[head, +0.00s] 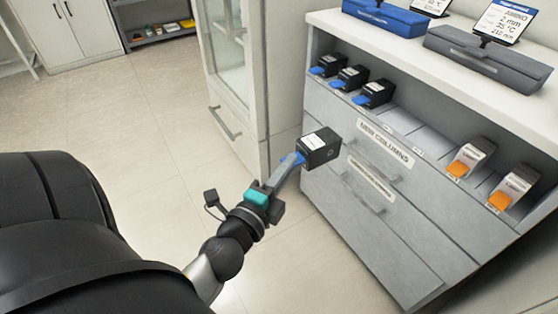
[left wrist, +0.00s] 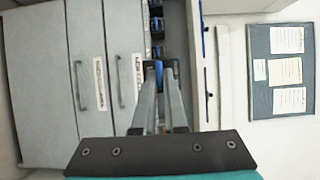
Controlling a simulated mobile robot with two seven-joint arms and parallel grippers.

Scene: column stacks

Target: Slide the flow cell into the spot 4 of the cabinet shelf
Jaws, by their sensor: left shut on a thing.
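The flow cell (head: 319,148) is a black box with a white label on top and a blue tab at its near end. My left gripper (head: 296,161) is shut on the blue tab and holds the box in the air in front of the cabinet, apart from it. In the left wrist view the blue tab (left wrist: 159,74) shows between the fingers. The cabinet shelf (head: 408,125) is an open recess above the drawers. Its slots right of the black boxes are empty; the spot numbers are too small to read. My right gripper is not in view.
Three black boxes with blue tabs (head: 375,93) stand at the shelf's left. Two white boxes with orange tabs (head: 470,157) stand at its right. Blue (head: 385,17) and grey (head: 487,54) cases lie on the cabinet top. A glass-fronted cabinet (head: 226,60) stands left; the floor between is clear.

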